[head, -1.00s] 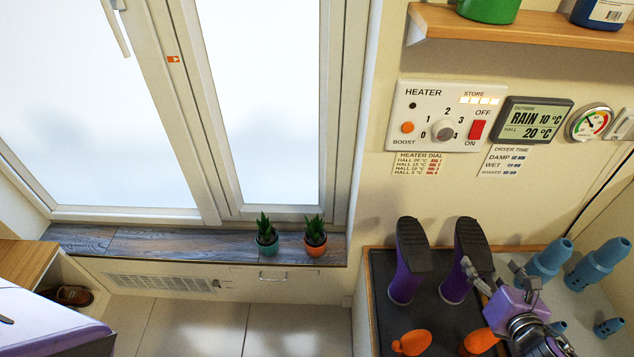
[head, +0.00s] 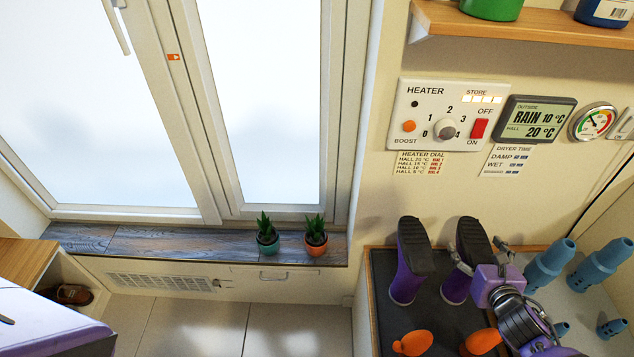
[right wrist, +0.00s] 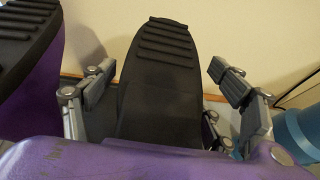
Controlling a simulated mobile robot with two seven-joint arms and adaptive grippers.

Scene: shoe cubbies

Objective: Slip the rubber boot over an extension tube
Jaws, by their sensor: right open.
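Two purple boots with black ridged soles stand upside down on a dark mat (head: 378,300), the left boot (head: 409,262) and the right boot (head: 460,284). Several blue tubes stand to the right, including one tall tube (head: 549,262) and another (head: 597,265). My right gripper (head: 478,252) is open at the right boot. In the right wrist view the sole of that boot (right wrist: 160,85) lies between the spread fingers, with visible gaps at both sides. The left boot (right wrist: 25,70) and a blue tube (right wrist: 300,135) flank the fingers. My left gripper is not in view.
Two small orange objects, one (head: 412,343) and another (head: 482,341), sit at the mat's near side. A wooden shelf (head: 520,35) and a heater panel (head: 437,115) are on the wall. Potted plants (head: 267,240) stand on the windowsill. Floor at lower middle is clear.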

